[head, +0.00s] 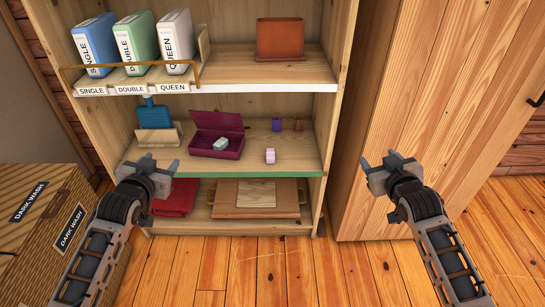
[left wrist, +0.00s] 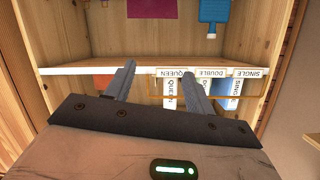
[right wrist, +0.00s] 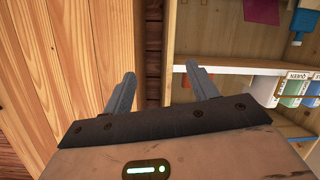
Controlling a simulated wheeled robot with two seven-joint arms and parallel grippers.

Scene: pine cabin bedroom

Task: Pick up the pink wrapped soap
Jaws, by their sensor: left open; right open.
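A small pale pink block (head: 270,156), which looks like the pink wrapped soap, stands on the middle shelf near its green front edge. An open dark magenta box (head: 228,150) sits to its left with a pale block (head: 220,143) inside. My left gripper (head: 148,166) is open and empty in front of the shelf's left end; its fingers show in the left wrist view (left wrist: 159,75). My right gripper (head: 384,166) is open and empty, right of the shelf unit, before the wooden wardrobe. Neither touches the soap, and I cannot make it out in the wrist views.
Two small blocks, purple (head: 276,125) and brown (head: 298,125), stand behind the soap. A blue object (head: 154,115) and a wooden holder (head: 160,134) are at the left. A brass rail (head: 130,66) guards boxes above. A wooden tray (head: 285,199) lies below.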

